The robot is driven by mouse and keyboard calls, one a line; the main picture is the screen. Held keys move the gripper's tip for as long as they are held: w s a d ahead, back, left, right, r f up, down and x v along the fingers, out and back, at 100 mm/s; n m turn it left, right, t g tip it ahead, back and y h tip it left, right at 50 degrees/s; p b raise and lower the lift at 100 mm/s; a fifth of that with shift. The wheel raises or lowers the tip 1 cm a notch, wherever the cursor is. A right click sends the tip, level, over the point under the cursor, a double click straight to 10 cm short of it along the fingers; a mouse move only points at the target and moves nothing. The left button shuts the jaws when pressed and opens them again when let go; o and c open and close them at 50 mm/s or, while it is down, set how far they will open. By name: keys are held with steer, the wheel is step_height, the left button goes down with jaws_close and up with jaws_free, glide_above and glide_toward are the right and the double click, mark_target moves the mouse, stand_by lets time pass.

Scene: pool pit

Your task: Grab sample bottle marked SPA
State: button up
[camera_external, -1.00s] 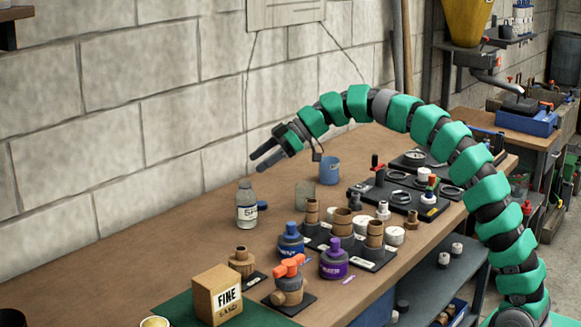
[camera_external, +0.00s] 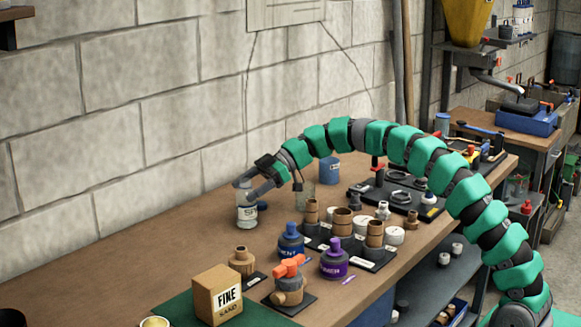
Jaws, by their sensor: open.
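The sample bottle (camera_external: 246,215) is a clear bottle with a grey cap and a white label. It stands upright on the wooden bench near the back wall; only the start of its label lettering shows. My gripper (camera_external: 244,189) is open at the bottle's upper part, with its fingers around or just in front of the cap and neck. The fingers hide most of the cap, and I cannot tell whether they touch it.
To the right stand a blue cup (camera_external: 330,171) and a clear block (camera_external: 305,196). In front are a blue cement bottle (camera_external: 291,243), a purple primer bottle (camera_external: 334,262), brown fittings and a FINE SAND box (camera_external: 217,294). Bench left of the bottle is clear.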

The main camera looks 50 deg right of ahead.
mark_target(238, 204)
step_height(238, 204, down, 2)
steer(key=shift+f+b, duration=0.25)
steer(key=shift+b, duration=0.05)
steer(key=shift+x, duration=1.15)
steer(key=shift+a+f, duration=0.3)
steer(key=c, duration=1.2)
steer(key=shift+o, duration=0.4)
steer(key=shift+f, duration=0.1)
steer(key=shift+c, duration=0.2)
